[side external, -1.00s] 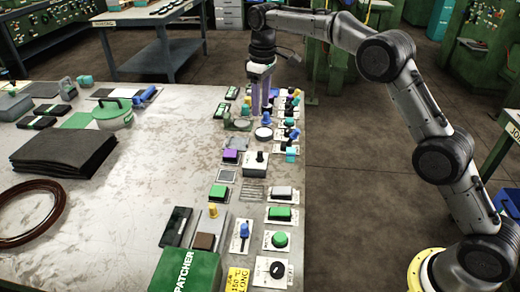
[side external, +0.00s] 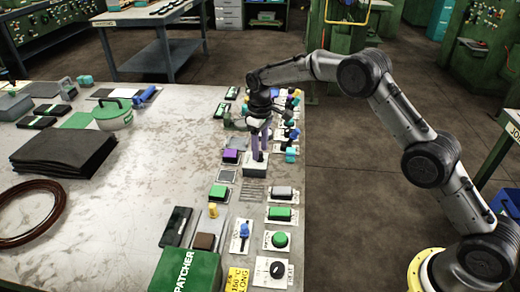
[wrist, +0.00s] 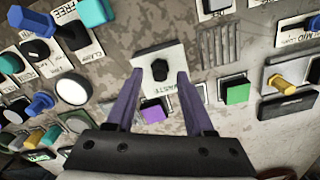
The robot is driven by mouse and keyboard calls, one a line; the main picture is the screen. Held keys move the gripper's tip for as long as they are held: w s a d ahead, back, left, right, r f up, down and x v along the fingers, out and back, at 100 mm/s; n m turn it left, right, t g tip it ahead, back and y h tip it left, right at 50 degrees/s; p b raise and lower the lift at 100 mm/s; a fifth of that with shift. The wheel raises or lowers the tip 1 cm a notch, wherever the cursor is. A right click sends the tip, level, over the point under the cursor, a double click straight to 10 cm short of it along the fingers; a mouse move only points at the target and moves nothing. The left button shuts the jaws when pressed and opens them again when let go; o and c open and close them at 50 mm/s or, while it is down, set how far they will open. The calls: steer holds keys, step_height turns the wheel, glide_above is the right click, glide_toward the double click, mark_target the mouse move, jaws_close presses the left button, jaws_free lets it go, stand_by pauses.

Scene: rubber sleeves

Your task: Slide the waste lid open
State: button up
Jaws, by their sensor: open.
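In the side external view the gripper (side external: 260,150) is right over the block, pointing down, and hides most of the knob. I cannot tell whether the fingers touch the knob.
A purple button (wrist: 153,111), a green button (wrist: 236,92) and a slotted grille (wrist: 220,45) lie close by. Several coloured knobs crowd the strip along the table edge. A green PATCHER box (side external: 187,270) stands at the front.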

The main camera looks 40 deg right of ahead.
steer(key=shift+f, duration=0.45)
jaws_close()
stand_by(1.2)
